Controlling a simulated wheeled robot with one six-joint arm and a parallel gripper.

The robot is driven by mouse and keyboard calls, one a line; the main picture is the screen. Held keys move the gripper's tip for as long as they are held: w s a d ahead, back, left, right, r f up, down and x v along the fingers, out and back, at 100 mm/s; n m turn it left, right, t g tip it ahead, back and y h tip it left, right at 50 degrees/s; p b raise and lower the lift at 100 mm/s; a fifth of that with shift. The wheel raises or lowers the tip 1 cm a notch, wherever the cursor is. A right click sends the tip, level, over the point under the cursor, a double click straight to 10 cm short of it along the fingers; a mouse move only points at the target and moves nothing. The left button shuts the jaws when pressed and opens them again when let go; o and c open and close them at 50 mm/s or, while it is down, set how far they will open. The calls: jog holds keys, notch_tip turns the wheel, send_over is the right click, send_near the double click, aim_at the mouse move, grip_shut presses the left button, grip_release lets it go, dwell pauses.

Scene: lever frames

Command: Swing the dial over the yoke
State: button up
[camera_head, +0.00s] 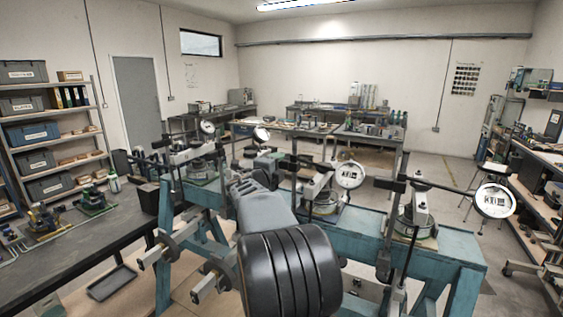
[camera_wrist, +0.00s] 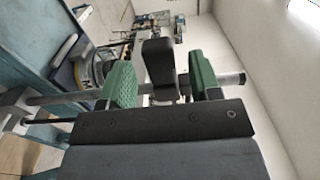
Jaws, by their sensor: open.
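Several lever frames stand along a teal bench, with round white dials on their arms. In the head view one dial (camera_head: 350,175) is right of the middle, and another dial (camera_head: 495,201) is at the far right. Two smaller dials (camera_head: 208,127) (camera_head: 261,134) are further left. I cannot tell which part is the yoke. My gripper (camera_wrist: 162,82) is open, with green pads either side of a dark block (camera_wrist: 158,62). A grey rod (camera_wrist: 231,80) runs across behind the fingers. Whether the pads touch anything is unclear. In the head view my arm mostly hides the gripper.
The teal bench (camera_head: 450,262) runs across the front right. A dark workbench (camera_head: 65,262) with small fixtures is at left, beside shelves of bins (camera_head: 35,133). Another bench (camera_head: 540,205) lines the right wall. Open floor lies behind the lever frames.

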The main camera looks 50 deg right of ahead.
jog(key=shift+x, duration=1.45)
grip_shut()
